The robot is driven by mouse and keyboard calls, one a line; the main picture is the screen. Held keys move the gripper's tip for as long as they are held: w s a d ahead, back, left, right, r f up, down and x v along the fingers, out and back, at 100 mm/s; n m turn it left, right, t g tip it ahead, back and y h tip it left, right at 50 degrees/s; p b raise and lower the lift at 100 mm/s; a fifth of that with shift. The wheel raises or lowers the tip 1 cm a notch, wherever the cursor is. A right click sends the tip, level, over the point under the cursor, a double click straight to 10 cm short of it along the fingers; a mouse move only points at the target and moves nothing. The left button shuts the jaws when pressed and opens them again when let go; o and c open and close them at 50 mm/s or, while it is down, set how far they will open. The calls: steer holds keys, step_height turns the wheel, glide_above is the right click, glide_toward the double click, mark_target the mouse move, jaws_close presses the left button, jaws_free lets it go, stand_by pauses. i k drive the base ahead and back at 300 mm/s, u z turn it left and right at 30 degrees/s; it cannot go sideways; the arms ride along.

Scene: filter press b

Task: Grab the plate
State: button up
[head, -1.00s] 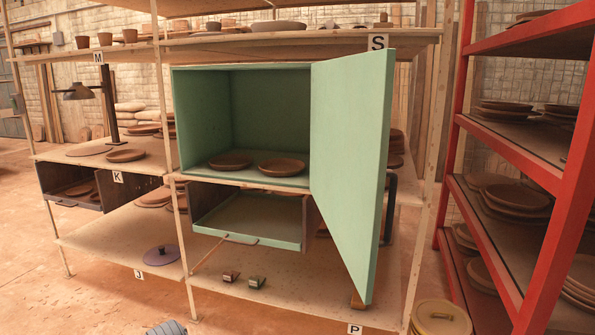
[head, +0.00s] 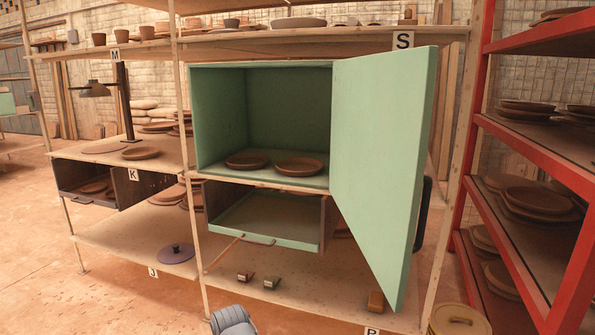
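Two round brown plates lie flat in the open green cabinet, side by side on its floor: a left plate (head: 247,161) and a right plate (head: 299,167). Another brown plate (head: 140,153) lies on the shelf left of the cabinet, near a dark lamp. Which plate is meant cannot be told. The green cabinet (head: 218,115) has its door (head: 380,170) swung open towards me on the right side. A grey part of my arm shows at the bottom edge, low and in front of the shelves. My gripper's fingers are not visible.
An open green-bottomed drawer (head: 265,222) sticks out below the cabinet. Small blocks (head: 271,282) and a purple lid (head: 176,254) lie on the lower shelf. A red rack (head: 535,150) with stacked plates stands right. The floor at left is clear.

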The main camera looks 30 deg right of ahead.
mark_target(296, 166)
steer(key=z, duration=0.1)
steer(key=i, duration=1)
steer(key=u, duration=0.05)
